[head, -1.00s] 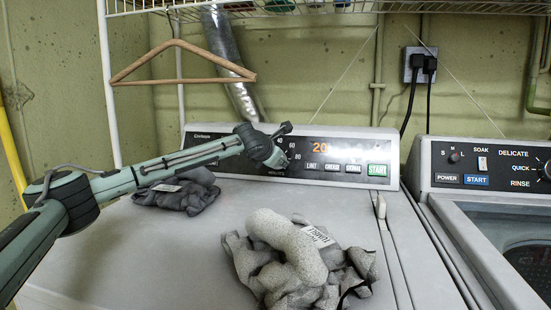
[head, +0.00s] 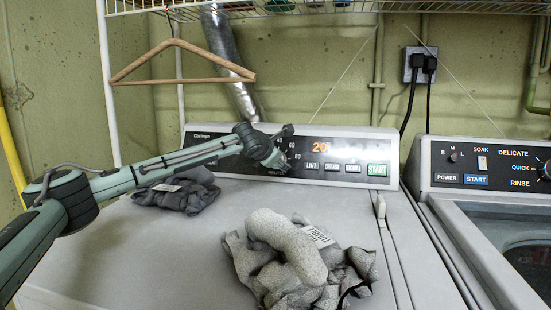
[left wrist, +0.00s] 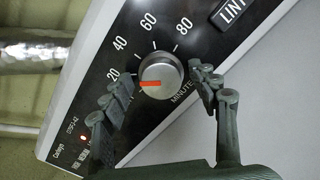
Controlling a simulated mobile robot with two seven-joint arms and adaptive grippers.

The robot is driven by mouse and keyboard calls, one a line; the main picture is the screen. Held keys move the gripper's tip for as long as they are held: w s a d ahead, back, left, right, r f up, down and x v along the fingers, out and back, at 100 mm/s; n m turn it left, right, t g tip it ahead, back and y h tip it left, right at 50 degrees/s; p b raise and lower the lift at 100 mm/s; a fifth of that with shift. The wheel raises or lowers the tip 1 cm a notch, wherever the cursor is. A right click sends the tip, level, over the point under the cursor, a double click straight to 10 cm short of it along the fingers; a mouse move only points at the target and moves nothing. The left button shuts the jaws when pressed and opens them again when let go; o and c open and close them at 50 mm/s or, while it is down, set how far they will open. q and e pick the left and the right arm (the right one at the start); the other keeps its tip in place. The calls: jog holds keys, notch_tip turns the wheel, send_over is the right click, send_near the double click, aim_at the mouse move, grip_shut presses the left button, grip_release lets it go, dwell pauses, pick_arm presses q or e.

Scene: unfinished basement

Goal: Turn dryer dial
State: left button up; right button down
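The dryer dial (left wrist: 160,75) is a round silver knob with a red mark, set on the black panel among the numbers 20, 40, 60 and 80. The red mark lies level in the left wrist view, at the left half of the knob. My left gripper (left wrist: 160,90) is open, with one finger on each side of the dial; I cannot tell if either finger touches it. In the head view my left gripper (head: 284,148) is at the dryer panel (head: 335,147) and hides the dial. The orange display (head: 320,146) shows 20. My right gripper is not in view.
Grey clothes (head: 290,262) and a darker bundle (head: 180,192) lie on the dryer top (head: 150,245). A washer (head: 480,180) stands at the right. A wooden hanger (head: 180,62) hangs from the wire shelf (head: 240,8) above.

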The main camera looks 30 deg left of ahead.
pick_arm(q)
jog(key=v, duration=1.2)
dwell(0.5)
